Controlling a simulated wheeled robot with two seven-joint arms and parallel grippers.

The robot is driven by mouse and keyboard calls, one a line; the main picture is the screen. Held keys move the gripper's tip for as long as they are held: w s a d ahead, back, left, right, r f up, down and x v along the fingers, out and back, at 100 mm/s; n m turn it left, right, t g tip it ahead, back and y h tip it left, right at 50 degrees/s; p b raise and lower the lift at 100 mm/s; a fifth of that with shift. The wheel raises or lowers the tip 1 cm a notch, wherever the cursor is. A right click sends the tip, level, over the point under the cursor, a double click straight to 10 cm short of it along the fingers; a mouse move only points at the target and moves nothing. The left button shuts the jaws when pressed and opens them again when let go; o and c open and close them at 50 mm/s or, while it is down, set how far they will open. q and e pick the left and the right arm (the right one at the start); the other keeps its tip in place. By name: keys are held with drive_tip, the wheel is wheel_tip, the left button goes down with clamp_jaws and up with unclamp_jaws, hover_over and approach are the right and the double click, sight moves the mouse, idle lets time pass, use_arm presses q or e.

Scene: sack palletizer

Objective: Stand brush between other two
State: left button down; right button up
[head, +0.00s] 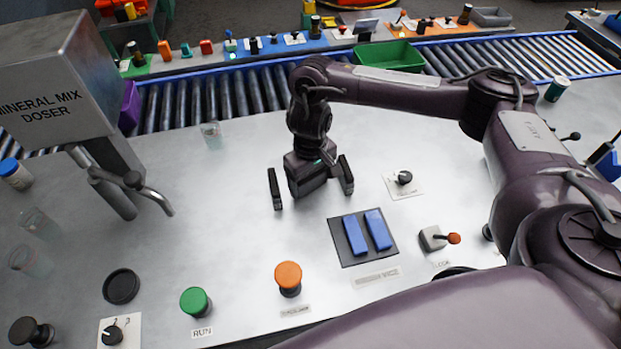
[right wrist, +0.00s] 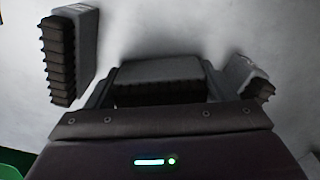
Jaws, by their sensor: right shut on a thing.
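Two blue bars, a left one (head: 354,235) and a right one (head: 378,230), lie side by side on a dark square mat (head: 374,256), with a narrow gap between them. I cannot tell whether they are brushes, and I see no other clear brush. My right gripper (head: 311,190) hangs above the bench, behind and left of the mat. In the head view its two fingers stand wide apart. The right wrist view also shows the right gripper (right wrist: 160,80) with spread fingers and nothing visible between them. My left gripper is out of view.
A green button (head: 195,300) and an orange button (head: 288,277) stand at the front. A lever switch (head: 434,238) is right of the mat. The doser (head: 55,80) stands at left. A roller conveyor (head: 230,88) with a green bin (head: 388,56) runs behind.

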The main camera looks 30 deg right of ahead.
drive_tip(key=o, duration=1)
drive_tip(key=shift+f, duration=0.15)
drive_tip(key=shift+o, duration=0.2)
wheel_tip(320, 180, up, 11)
drive_tip(key=p, duration=0.3)
drive_tip(key=shift+r, duration=0.65)
